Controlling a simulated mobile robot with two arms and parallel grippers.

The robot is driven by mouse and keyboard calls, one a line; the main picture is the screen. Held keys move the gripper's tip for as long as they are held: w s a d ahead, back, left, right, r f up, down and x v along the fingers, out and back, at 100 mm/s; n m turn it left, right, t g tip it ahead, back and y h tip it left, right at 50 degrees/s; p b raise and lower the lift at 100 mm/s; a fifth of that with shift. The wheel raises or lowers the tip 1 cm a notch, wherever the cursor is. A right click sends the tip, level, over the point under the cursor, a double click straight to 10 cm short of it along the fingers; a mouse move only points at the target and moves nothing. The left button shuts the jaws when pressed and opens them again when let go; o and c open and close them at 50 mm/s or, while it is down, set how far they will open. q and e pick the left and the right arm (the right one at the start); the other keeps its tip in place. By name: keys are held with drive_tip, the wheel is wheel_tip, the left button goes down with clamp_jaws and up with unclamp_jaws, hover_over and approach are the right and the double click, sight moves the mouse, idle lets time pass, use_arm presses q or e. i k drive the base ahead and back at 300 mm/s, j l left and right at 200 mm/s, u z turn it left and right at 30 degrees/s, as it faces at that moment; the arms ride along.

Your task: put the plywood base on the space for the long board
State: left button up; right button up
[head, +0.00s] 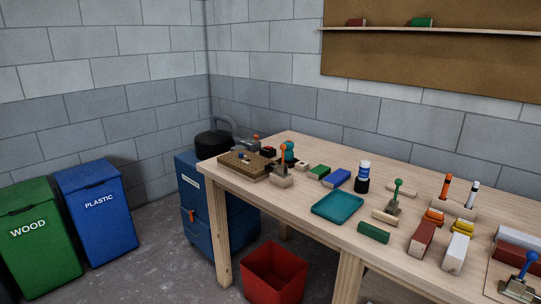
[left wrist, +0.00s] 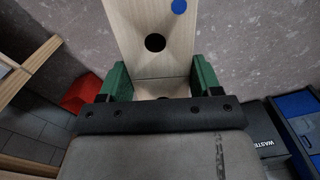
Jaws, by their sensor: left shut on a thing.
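In the left wrist view a pale wooden piece, which looks like the plywood base (left wrist: 128,28), sits between the green fingers of my left gripper (left wrist: 160,82). It has a dark round hole and a blue spot near its far end. The gripper is shut on it, and the floor shows around it. Neither gripper is in the head view, and my right gripper is in no view. I cannot make out which place is the space for the long board.
Green (head: 35,240) and blue (head: 97,208) bins stand left.

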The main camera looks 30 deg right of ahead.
sight(255, 163)
drive_tip(key=i+z, duration=0.35)
drive_tip(key=z, duration=0.15)
drive_tip(key=i+j+z, duration=0.25)
drive_tip(key=z, duration=0.2)
drive_tip(key=i+j+z, duration=0.35)
drive_tip(key=z, duration=0.15)
drive_tip(key=i+j+z, duration=0.25)
drive_tip(key=j+z, duration=0.2)
